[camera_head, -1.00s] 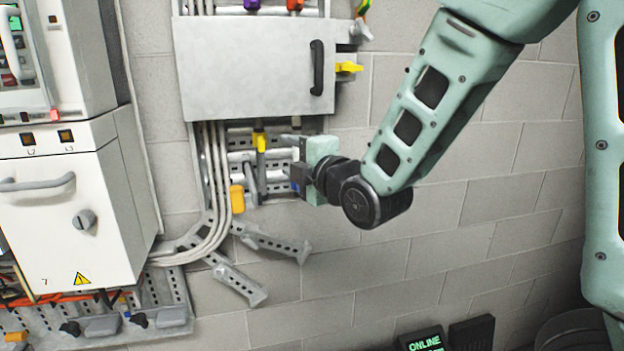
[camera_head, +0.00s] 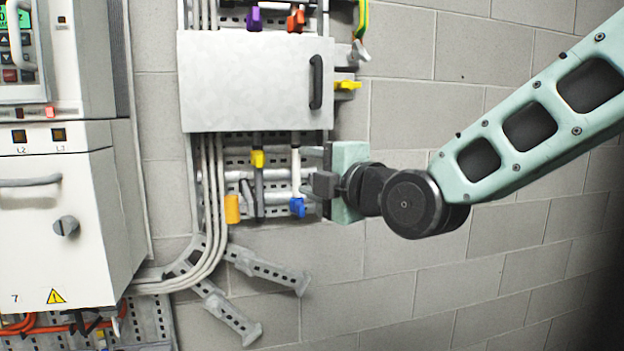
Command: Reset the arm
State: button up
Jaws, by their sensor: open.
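My gripper (camera_head: 312,172) is at the centre of the head view, in front of the wall rack. Its fingers point left and stand apart, with nothing seen between them. A blue plug (camera_head: 297,207) on a white lead hangs just left of and below the fingertips. A yellow-collared grey lead (camera_head: 257,160) hangs further left. I cannot tell whether the fingers touch the blue plug's lead. My teal forearm reaches in from the right.
A grey box (camera_head: 250,85) with a black handle is above the gripper. A white drive cabinet (camera_head: 60,215) stands at left. Slotted brackets (camera_head: 270,272) stick out below the rack. The block wall (camera_head: 420,285) at right and below is bare.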

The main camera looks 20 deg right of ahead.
dwell(0.4)
jog(key=s+a+f+m+g+y+b, duration=0.1)
jog(key=s+a+f+m+g, duration=0.3)
jog(key=f, duration=0.5)
jog(key=s+a+f+m+g, duration=0.1)
jog(key=s+a+f+g, duration=0.4)
jog(key=f, duration=0.3)
jog(key=s+f+m+g+h, duration=0.2)
jog(key=s+f+m+g, duration=0.1)
jog(key=s, duration=0.5)
jog(key=s+f+m+g+h+b, duration=0.1)
jog(key=s+f+m+g, duration=0.3)
jog(key=s+f+g, duration=0.1)
jog(key=s+f, duration=0.1)
jog(key=s, duration=0.1)
jog(key=shift+s+a+f+g+h, duration=0.2)
jog(key=shift+s+f+g+h, duration=0.1)
jog(key=shift+s+f+h, duration=0.1)
